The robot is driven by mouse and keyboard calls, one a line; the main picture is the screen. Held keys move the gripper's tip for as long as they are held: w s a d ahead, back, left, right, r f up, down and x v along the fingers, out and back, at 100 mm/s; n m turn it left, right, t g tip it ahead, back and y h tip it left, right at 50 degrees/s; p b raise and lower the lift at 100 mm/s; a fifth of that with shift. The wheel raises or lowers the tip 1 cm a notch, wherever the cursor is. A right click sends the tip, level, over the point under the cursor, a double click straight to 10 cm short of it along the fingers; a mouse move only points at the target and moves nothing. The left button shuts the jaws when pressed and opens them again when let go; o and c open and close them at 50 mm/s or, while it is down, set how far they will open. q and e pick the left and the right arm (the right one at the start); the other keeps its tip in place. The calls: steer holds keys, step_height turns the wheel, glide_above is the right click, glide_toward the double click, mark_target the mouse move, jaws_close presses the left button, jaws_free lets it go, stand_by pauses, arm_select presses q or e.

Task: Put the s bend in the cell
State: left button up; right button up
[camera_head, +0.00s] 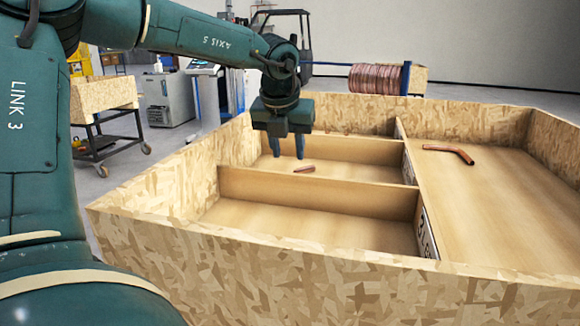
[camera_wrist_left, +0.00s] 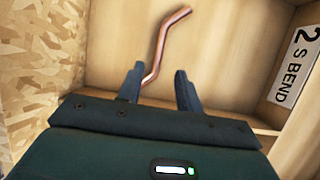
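The s bend (camera_head: 304,169), a short copper tube with two bends, lies in the middle compartment of the left row, on the wooden floor. In the left wrist view the s bend (camera_wrist_left: 161,45) shows nearly whole, its near end around the gap between my fingers. My left gripper (camera_head: 288,157) is open, pointing down into that compartment just left of the tube in the head view; its fingers (camera_wrist_left: 158,70) are apart and not closed on it. The cell (camera_wrist_left: 250,60) carries a white label reading "2 S BEND" (camera_wrist_left: 297,62). My right gripper is out of view.
A bent copper tube (camera_head: 450,152) lies in the large right section of the crate (camera_head: 300,285). Low dividers (camera_head: 315,192) separate the left compartments; the front compartment (camera_head: 305,225) is empty. A copper coil (camera_head: 377,79) stands behind the crate and a wheeled cart (camera_head: 104,97) stands to the left.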

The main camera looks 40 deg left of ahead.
arm_select(q)
steer(key=v, duration=0.5)
steer(key=shift+r, duration=0.15)
